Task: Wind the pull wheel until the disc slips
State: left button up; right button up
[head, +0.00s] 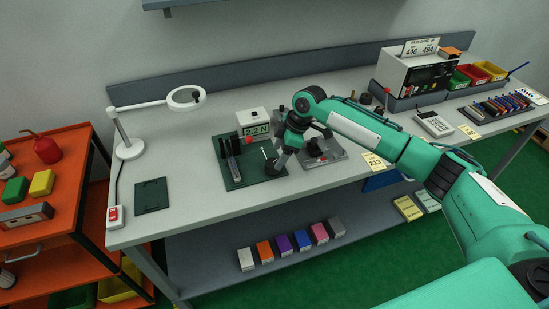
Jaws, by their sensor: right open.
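A tape rig stands on the bench on a dark green base plate (238,182), with dark upright parts (231,146) at its left. A white readout box (254,121) behind it shows what looks like "22 N". My right gripper (277,163) is open, pointing down over the right side of the green plate, close to a thin white-tipped pin. The gripper and forearm hide part of the rig, and I cannot make out the pull wheel or the disc. My left gripper is out of view.
A magnifier lamp (186,98) stands at the left, with a dark pad (151,196) and a red switch (114,213) near the left edge. A tester (417,75), bins and a calculator (433,124) occupy the right.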

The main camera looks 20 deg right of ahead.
aim_at(273, 163)
jog(key=shift+p+x, duration=0.3)
jog(key=shift+x, duration=1.8)
jog(key=shift+c, duration=0.5)
jog(key=c, duration=0.9)
jog(key=shift+r+m+p, duration=0.2)
jog(key=shift+m+p, duration=0.4)
jog(key=shift+p, duration=0.3)
jog(key=m+t+h+p, duration=0.1)
jog(key=m+p, duration=0.2)
jog(key=p, duration=0.1)
jog(key=m+t+h+p, duration=0.1)
jog(key=m+p, duration=0.3)
jog(key=p, duration=0.1)
jog(key=shift+s+a+r+m+t, duration=0.1)
jog(key=shift+s+a+m+t, duration=0.1)
jog(key=shift+m+t, duration=0.15)
jog(key=shift+f+m+t+h+p, duration=0.15)
jog(key=shift+m+h+p, duration=0.15)
jog(key=shift+m+p, duration=0.5)
jog(key=shift+f+m+t+h+p, duration=0.1)
jog(key=shift+m+h+p, duration=0.2)
jog(key=shift+m+p, duration=0.5)
jog(key=o, duration=1)
